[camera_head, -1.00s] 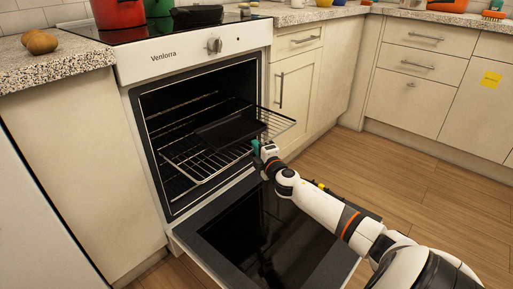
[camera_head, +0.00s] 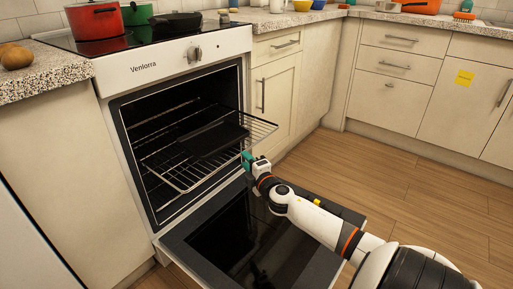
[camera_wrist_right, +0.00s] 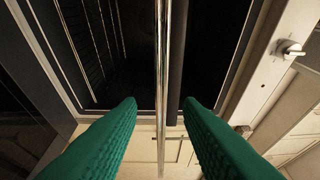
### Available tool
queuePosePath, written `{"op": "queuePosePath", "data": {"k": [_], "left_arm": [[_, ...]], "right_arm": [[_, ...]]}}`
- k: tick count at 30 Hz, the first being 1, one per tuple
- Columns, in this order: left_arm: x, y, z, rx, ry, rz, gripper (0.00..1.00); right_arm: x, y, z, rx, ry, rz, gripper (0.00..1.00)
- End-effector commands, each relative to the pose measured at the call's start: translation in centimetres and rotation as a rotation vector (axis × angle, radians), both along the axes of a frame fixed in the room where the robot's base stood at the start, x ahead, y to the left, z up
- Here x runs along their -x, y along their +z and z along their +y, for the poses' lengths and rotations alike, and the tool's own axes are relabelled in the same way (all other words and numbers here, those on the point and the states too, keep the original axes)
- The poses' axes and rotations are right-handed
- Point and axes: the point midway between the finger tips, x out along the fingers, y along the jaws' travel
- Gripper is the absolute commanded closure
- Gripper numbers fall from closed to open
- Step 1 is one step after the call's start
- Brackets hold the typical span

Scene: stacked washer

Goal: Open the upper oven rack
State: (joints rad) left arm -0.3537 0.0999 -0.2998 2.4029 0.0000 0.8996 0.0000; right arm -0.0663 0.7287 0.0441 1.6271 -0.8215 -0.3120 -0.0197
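The oven (camera_head: 190,52) is open, with its glass door (camera_head: 225,235) folded down. A wire rack (camera_head: 262,122) sticks out of the cavity over the door, with a dark flat tray (camera_head: 212,138) on it. My right gripper (camera_head: 246,157) is just in front of the rack's front edge. In the right wrist view its green fingers (camera_wrist_right: 160,103) are spread apart. The rack's front bar (camera_wrist_right: 161,60) runs between them in the picture, with a gap on each side. Whether the fingertips reach past the bar is unclear. My left gripper is out of view.
The lowered door lies under my right forearm. Pots (camera_head: 95,20) and a black pan (camera_head: 176,21) stand on the cooktop. Closed cabinets (camera_head: 275,92) adjoin the oven on the right. The wooden floor (camera_head: 430,190) on the right is clear.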

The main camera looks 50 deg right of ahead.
Motion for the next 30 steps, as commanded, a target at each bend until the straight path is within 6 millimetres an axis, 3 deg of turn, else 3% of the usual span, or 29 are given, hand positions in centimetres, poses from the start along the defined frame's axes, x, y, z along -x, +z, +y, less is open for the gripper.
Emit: {"op": "queuePosePath", "data": {"k": [6,12,30], "left_arm": [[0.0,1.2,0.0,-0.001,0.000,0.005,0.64],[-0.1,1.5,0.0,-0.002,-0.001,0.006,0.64],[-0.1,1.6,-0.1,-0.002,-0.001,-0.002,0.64]], "right_arm": [[4.3,0.1,1.4,-0.003,0.000,0.002,0.67],[6.4,0.0,2.1,-0.001,0.000,0.001,0.67],[6.7,0.0,2.1,0.001,0.000,-0.001,0.67]]}}
